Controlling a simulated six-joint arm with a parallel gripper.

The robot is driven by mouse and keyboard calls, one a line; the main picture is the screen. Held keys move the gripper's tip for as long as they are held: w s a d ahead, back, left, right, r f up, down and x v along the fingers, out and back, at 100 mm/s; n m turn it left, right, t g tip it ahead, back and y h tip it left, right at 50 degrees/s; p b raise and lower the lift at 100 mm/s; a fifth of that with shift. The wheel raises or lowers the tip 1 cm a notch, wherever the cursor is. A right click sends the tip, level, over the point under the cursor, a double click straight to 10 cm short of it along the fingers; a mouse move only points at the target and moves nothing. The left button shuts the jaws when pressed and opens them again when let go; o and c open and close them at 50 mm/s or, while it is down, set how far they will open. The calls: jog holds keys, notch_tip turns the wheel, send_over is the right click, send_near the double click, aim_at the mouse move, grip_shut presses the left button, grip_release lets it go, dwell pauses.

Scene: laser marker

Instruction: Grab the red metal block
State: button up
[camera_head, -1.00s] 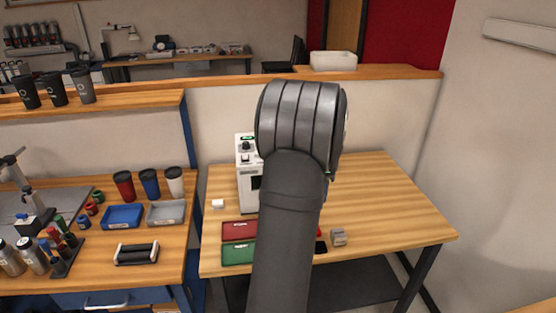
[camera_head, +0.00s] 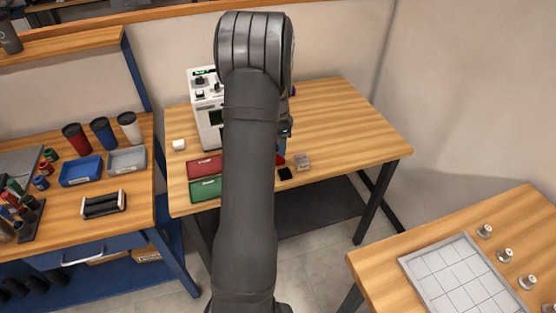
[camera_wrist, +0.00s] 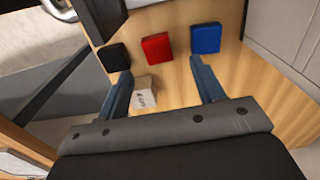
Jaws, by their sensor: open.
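The red metal block (camera_wrist: 157,46) lies on the wooden table in the wrist view, between a black block (camera_wrist: 114,57) and a blue block (camera_wrist: 206,38). In the head view only a small red part (camera_head: 281,160) shows beside my arm, just behind the black block (camera_head: 285,173). My gripper (camera_wrist: 163,78) is open and empty, with blue-grey fingers spread wide. In the wrist view the red block appears ahead of the fingertips, roughly between their lines, and apart from them. In the head view my arm hides most of the gripper.
A grey-white cube (camera_wrist: 145,96) with a mark sits near the left finger; it also shows in the head view (camera_head: 303,162). A white machine (camera_head: 207,115) stands at the table's back left. Red (camera_head: 205,166) and green (camera_head: 205,189) trays lie in front. The table's right side is clear.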

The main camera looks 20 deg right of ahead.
jog(key=shift+s+f, duration=0.15)
jog(key=shift+f, duration=2.85)
jog(key=c, duration=1.1)
jog(key=shift+r, duration=0.1)
